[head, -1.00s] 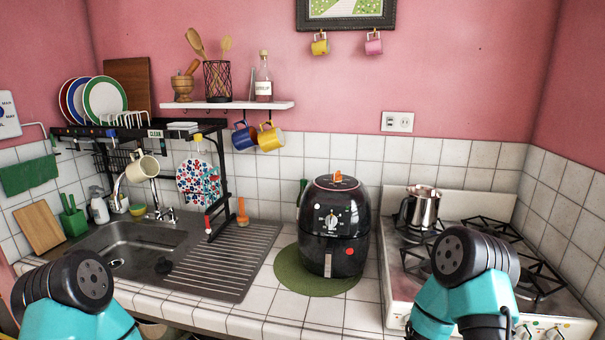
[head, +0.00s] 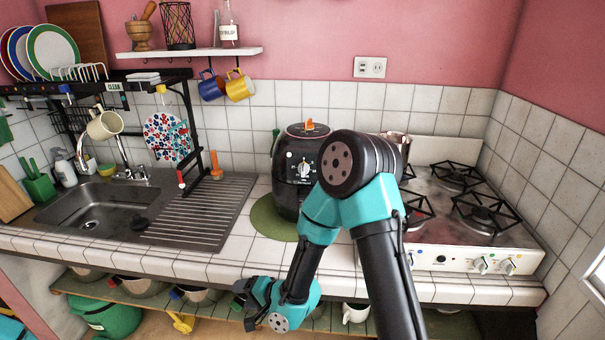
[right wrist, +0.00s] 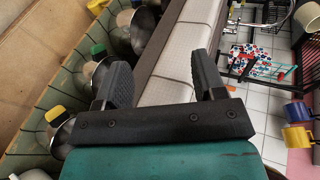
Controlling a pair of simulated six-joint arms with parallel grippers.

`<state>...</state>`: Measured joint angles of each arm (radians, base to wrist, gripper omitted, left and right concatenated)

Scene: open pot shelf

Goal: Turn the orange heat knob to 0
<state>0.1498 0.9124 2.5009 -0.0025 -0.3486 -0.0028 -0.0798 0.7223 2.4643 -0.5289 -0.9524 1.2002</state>
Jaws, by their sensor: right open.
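A black air fryer (head: 291,195) stands on the counter, partly hidden behind my right arm. An orange knob (head: 309,124) sits on its top; its markings are too small to read. A white dial (head: 304,169) shows on its front. My right gripper (head: 243,305) is low, in front of the counter's edge by the open shelf, well below and left of the fryer. In the right wrist view its two fingers (right wrist: 162,78) are apart with nothing between them. My left gripper is out of view.
Several pots (head: 140,286) stand on the open shelf (head: 100,292) under the counter, close to my right gripper. The tiled counter edge (head: 215,270) lies above it. A stove (head: 470,235) is at right, a sink (head: 90,208) at left. A white mug (head: 355,312) is below.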

